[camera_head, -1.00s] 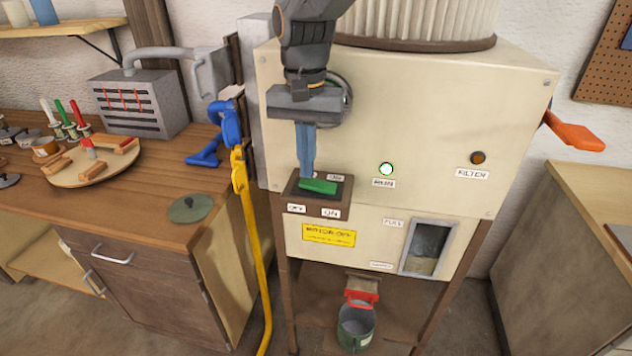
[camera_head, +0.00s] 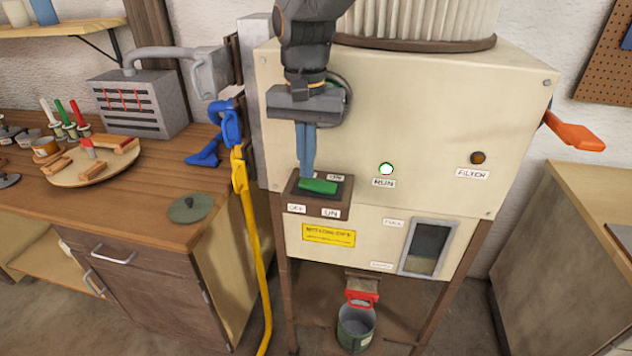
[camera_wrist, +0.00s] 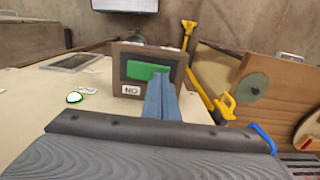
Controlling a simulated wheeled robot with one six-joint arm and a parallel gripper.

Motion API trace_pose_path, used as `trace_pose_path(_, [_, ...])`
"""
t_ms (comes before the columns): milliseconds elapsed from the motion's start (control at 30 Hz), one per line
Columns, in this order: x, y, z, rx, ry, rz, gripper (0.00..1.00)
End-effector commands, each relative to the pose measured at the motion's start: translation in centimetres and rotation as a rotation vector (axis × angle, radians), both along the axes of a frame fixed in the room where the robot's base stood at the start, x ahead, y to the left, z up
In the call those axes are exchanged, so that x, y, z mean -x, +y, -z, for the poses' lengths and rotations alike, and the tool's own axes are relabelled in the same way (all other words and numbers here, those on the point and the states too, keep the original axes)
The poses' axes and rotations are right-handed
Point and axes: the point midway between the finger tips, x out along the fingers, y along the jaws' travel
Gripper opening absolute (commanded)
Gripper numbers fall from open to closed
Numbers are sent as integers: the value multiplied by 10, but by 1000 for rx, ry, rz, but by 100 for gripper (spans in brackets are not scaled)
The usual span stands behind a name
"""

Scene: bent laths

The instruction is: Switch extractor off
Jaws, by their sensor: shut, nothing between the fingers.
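The extractor (camera_head: 420,120) is a cream cabinet with a pleated filter drum on top. Its switch is a green rocker (camera_head: 318,187) in a dark brown housing, with OFF and ON labels below it. The green rocker also shows in the wrist view (camera_wrist: 148,72). The RUN lamp (camera_head: 386,169) is lit whitish green. My gripper (camera_head: 307,186) is shut, with blue fingers pointing down at the left end of the rocker. In the wrist view the fingertips (camera_wrist: 161,76) overlap the rocker's edge; I cannot tell whether they touch it.
A yellow lever (camera_head: 240,175) and a blue handle (camera_head: 230,122) are left of the cabinet, by the wooden bench (camera_head: 130,210). An orange handle (camera_head: 575,133) sticks out at right. The cabinet front right of the switch is clear.

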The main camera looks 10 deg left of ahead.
Motion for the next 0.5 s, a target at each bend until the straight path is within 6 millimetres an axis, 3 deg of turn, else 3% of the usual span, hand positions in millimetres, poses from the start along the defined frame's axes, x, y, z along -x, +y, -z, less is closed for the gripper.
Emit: trace_pose_path(500, [0, 0, 7, 1, 1, 0, 0])
